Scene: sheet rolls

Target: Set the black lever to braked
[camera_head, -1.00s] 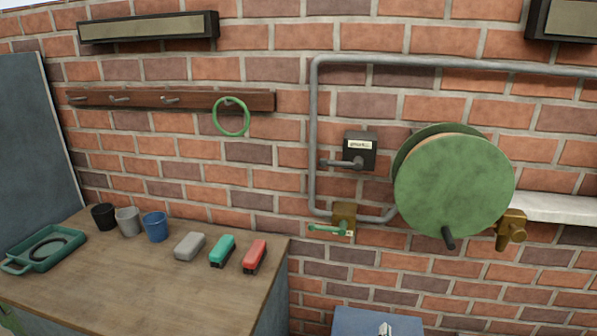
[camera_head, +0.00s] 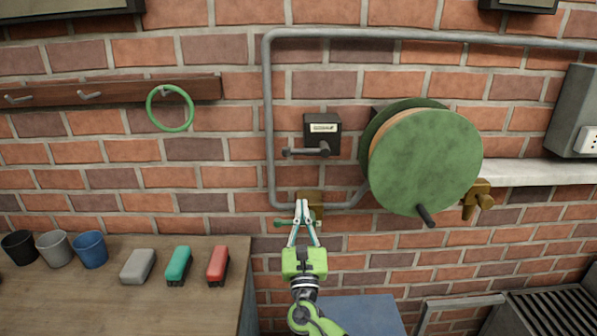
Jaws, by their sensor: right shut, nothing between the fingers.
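The black lever (camera_head: 303,152) sticks out to the left, roughly level, from a dark box (camera_head: 322,124) on the brick wall. The box has a pale label, too small to read. My right gripper (camera_head: 302,206) is green with pale fingers and points up from below, tips together, with nothing held. In the picture its tips are below the lever and apart from it. They overlap the brass valve (camera_head: 316,198) with the green handle (camera_head: 283,223) and partly hide it; I cannot tell whether they touch. My left gripper is out of view.
A large green reel (camera_head: 425,160) with a dark crank stands right of the box. A grey pipe (camera_head: 270,120) runs around the box. A wooden bench (camera_head: 60,290) at left bears cups and coloured blocks. A green ring (camera_head: 170,108) hangs on a hook rail.

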